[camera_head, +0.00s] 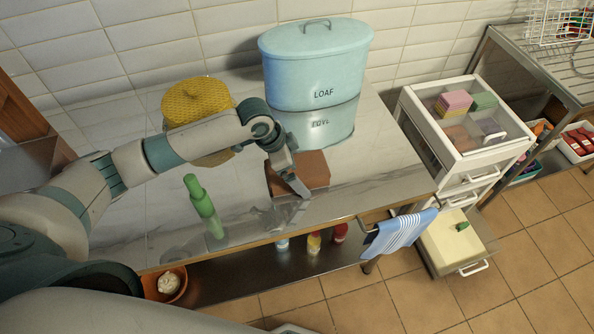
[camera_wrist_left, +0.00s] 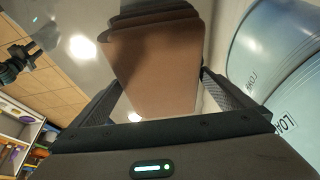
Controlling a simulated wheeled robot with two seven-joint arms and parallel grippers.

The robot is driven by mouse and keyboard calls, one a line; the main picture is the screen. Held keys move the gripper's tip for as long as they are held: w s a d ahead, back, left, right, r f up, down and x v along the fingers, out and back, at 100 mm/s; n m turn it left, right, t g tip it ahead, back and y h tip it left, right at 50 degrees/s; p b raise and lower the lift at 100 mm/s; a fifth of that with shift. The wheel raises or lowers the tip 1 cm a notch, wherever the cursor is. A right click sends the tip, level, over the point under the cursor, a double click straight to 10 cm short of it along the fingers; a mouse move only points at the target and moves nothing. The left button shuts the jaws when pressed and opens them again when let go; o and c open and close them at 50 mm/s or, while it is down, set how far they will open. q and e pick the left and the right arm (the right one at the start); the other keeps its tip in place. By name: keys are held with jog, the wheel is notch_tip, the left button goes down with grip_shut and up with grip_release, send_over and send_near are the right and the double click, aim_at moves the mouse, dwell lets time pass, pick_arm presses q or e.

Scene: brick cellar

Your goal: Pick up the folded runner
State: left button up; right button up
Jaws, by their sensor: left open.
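The folded runner (camera_head: 312,168) is a flat brown folded cloth on the marble counter, in front of the blue bin. In the left wrist view the runner (camera_wrist_left: 155,70) shows stacked layers at its far end. My left gripper (camera_head: 298,188) is over the runner's front part and hides some of it. In the left wrist view its two open fingers stand either side of the runner, with the cloth between them. I cannot tell whether they touch it.
A light blue oval LOAF bin (camera_head: 315,70) stands right behind the runner. A yellow woven container (camera_head: 195,100) and a green bottle (camera_head: 201,200) stand to the left. A blue striped towel (camera_head: 400,232) hangs at the counter's right front corner. The counter (camera_head: 385,165) is clear to the right.

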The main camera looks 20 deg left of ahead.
aim_at(307, 167)
pick_arm(q)
jog(key=shift+c, duration=0.6)
jog(key=c, duration=0.8)
jog(key=shift+r, duration=0.1)
jog(key=shift+r+b, duration=0.35)
jog(key=shift+r, duration=0.15)
jog(key=r, duration=0.1)
jog(key=r+b, duration=0.1)
jog(key=d+r, duration=0.1)
jog(key=shift+w+r+b, duration=0.15)
jog(key=shift+w+b, duration=0.15)
jog(key=w+d+r+b, duration=0.1)
jog(key=d+r, duration=0.1)
jog(key=d, duration=0.1)
jog(key=w+d+r+b, duration=0.1)
jog(key=w+d+r, duration=0.1)
jog(key=d, duration=0.1)
jog(key=w+d+r+b, duration=0.1)
jog(key=d+r, duration=0.1)
jog(key=d, duration=0.1)
jog(key=shift+w+d+r, duration=0.2)
jog(key=shift+w+r, duration=0.1)
jog(key=shift+w, duration=0.1)
